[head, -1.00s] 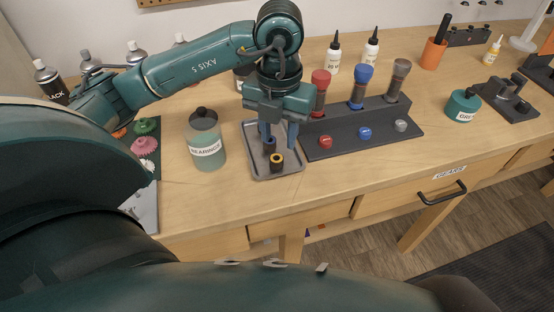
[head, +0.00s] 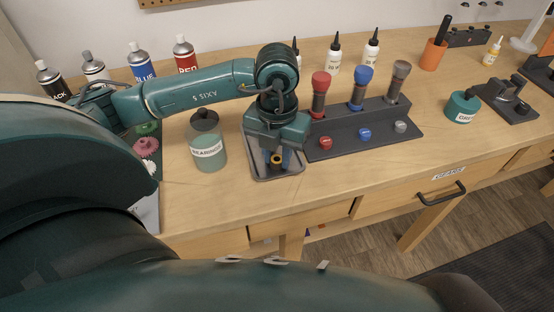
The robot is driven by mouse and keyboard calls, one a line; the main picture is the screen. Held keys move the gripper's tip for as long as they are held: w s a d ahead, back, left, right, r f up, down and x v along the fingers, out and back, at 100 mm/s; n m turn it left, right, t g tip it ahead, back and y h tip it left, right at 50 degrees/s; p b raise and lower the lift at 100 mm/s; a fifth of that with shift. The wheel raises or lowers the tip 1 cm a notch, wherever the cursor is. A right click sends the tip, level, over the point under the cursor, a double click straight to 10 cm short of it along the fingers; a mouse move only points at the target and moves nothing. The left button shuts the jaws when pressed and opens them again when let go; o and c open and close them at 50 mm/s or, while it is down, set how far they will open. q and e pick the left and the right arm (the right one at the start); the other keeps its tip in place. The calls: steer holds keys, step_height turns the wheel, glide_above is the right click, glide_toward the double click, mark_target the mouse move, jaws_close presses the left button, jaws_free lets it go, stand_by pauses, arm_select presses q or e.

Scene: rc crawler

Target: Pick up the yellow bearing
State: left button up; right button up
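The yellow bearing (head: 277,160), a short dark cylinder with a yellow ring on top, stands in the front part of the grey tray (head: 262,177). My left gripper (head: 277,157) points down over the tray, with its blue fingers low on either side of the yellow bearing. I cannot tell whether the fingers press on it or stand slightly apart. The bearing still seems to be down in the tray. The blue-ringed bearing behind it is hidden by my gripper. My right gripper is out of view.
A jar labelled bearings (head: 207,145) stands just left of the tray. A dark rack (head: 330,148) with red, blue and grey capped tools is close on the right. Spray cans (head: 141,62) and white bottles line the back. The bench front (head: 210,205) is clear.

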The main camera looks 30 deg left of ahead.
arm_select(q)
steer(key=shift+c, duration=1.4)
steer(key=shift+r, duration=0.1)
